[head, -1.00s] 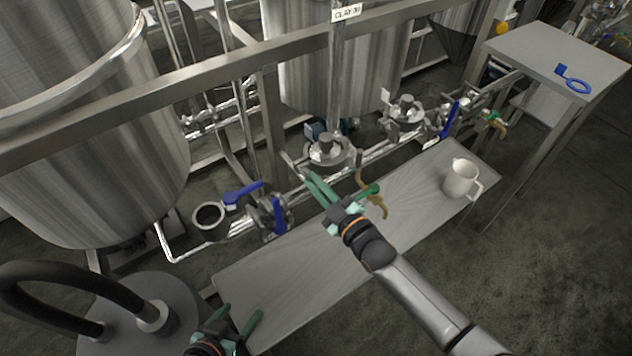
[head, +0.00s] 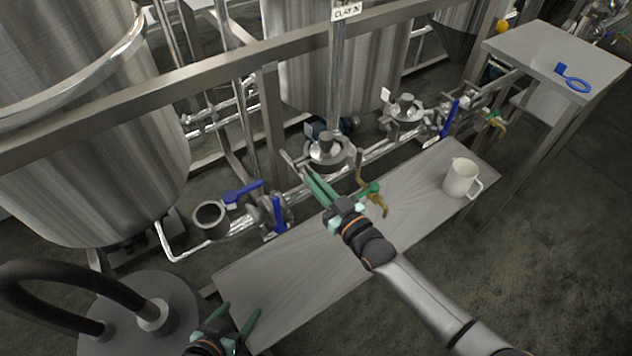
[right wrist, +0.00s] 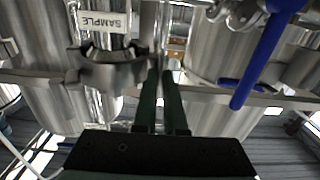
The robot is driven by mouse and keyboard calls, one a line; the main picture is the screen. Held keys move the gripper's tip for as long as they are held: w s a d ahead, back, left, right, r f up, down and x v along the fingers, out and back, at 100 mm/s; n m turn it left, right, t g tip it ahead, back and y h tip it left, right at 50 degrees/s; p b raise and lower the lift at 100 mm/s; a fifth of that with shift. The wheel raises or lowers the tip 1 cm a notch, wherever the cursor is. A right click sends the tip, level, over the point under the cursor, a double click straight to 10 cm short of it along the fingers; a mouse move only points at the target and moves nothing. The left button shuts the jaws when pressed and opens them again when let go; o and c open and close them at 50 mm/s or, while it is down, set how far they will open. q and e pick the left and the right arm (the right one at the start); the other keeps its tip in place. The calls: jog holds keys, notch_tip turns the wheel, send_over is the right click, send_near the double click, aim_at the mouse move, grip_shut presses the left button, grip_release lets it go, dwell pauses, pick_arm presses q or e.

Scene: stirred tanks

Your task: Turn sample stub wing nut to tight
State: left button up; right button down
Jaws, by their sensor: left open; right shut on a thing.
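In the head view my right gripper (head: 310,175) reaches to the pipework behind the bench. My left gripper (head: 237,312) is open and empty at the bottom left, over the bench's near end.
A narrow bench (head: 300,288) bears a white mug (head: 460,178) at its right. Blue valve handles (head: 243,193) stick out along the pipe run. A black hose (head: 60,278) arches at the left.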

dwell(0.4)
jog(key=c, duration=1)
grip_release()
jog(key=p+v, duration=0.1)
jog(key=v, duration=1.1)
jog(key=shift+s+d, duration=0.1)
jog(key=shift+s, duration=0.1)
